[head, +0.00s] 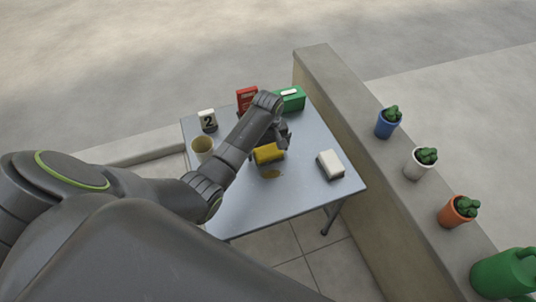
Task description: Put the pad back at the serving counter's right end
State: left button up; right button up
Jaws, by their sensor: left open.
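A yellow block, which looks like the pad (268,153), lies on the grey counter table (235,205) near its middle. A brownish-yellow round patch (271,174) is on the tabletop just in front of it. My left gripper (281,140) is open at the yellow block's far right side, and its arm crosses the table from the left. The fingers are dark and small, so I cannot tell whether they touch the block. A white block with a grey underside (330,165) lies near the table's right edge, apart from the gripper. My right gripper is not in view.
A yellowish cup (202,149) and a number 2 sign (208,120) stand at the left. A red box (246,99) and a green box (291,99) stand at the back. A low wall (345,115) with potted cacti and a green watering can (504,273) borders the right.

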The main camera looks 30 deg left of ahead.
aim_at(268, 149)
pick_arm(q)
jog(key=shift+f, duration=0.4)
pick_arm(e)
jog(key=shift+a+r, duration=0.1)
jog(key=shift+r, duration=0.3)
pick_arm(q)
jog(key=shift+c, duration=0.3)
jog(key=c, duration=0.9)
jog(key=shift+o, duration=0.2)
jog(key=shift+r, duration=0.1)
jog(key=shift+r, duration=0.4)
notch_tip(268, 149, up, 7)
jog(key=p, duration=0.2)
jog(key=shift+p, duration=0.35)
jog(key=shift+r, duration=1.05)
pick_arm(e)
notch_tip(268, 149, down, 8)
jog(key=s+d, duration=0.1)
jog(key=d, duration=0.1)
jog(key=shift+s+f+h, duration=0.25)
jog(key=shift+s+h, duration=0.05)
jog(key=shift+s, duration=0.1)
pick_arm(q)
jog(key=shift+r+p, duration=0.1)
jog(key=shift+p, duration=0.25)
